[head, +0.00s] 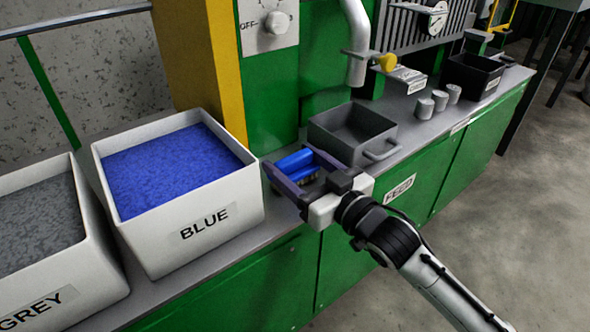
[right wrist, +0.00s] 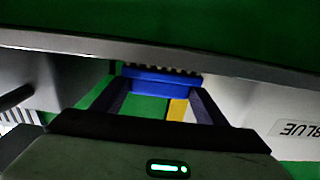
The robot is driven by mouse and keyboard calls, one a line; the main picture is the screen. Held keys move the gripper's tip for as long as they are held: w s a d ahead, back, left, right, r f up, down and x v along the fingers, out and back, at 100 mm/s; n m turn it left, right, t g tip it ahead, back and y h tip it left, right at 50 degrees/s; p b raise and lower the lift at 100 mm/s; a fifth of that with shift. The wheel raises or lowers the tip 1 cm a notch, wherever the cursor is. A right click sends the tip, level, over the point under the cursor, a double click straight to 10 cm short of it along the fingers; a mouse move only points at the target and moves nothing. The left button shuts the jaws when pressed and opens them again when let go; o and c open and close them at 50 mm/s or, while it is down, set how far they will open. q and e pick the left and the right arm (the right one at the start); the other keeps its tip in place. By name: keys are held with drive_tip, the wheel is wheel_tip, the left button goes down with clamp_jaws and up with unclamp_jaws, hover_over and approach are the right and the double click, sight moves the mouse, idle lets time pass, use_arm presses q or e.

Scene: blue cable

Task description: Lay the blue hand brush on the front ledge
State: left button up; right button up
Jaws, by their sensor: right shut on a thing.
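My right gripper (head: 296,174) is shut on the blue hand brush (head: 295,161), with a finger on either side of it. The brush also shows in the right wrist view (right wrist: 160,82), between the fingertips, with its dark bristles along one edge. The gripper and brush are over the grey front ledge (head: 415,132), between the bin marked BLUE and a grey tray. I cannot tell whether the brush touches the ledge. My left gripper is not in view.
The white BLUE bin (head: 215,222) with blue granules stands left of the gripper, the GREY bin (head: 95,262) beyond it. The handled grey tray (head: 352,133) is close on the right. Small grey cylinders (head: 440,100) and a black box (head: 472,76) stand further along the ledge.

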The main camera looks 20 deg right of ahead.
drive_tip(key=shift+f, duration=0.25)
drive_tip(key=o, duration=1.1)
drive_tip(key=shift+f, duration=0.15)
drive_tip(key=p+v, duration=0.3)
drive_tip(key=v, duration=0.9)
drive_tip(key=s+a+f+g, duration=0.3)
drive_tip(key=s+f, duration=0.1)
drive_tip(key=f, duration=0.3)
drive_tip(key=s+a+f+g+h, duration=0.1)
drive_tip(key=s+a+f+g, duration=0.1)
drive_tip(key=s+f, duration=0.3)
drive_tip(key=s+a+f+m+g+h, duration=0.1)
drive_tip(key=s+a+f+g, duration=0.2)
drive_tip(key=f, duration=0.6)
drive_tip(key=shift+s+a+g, duration=0.35)
drive_tip(key=shift+s+g, duration=0.3)
drive_tip(key=shift+g, duration=0.15)
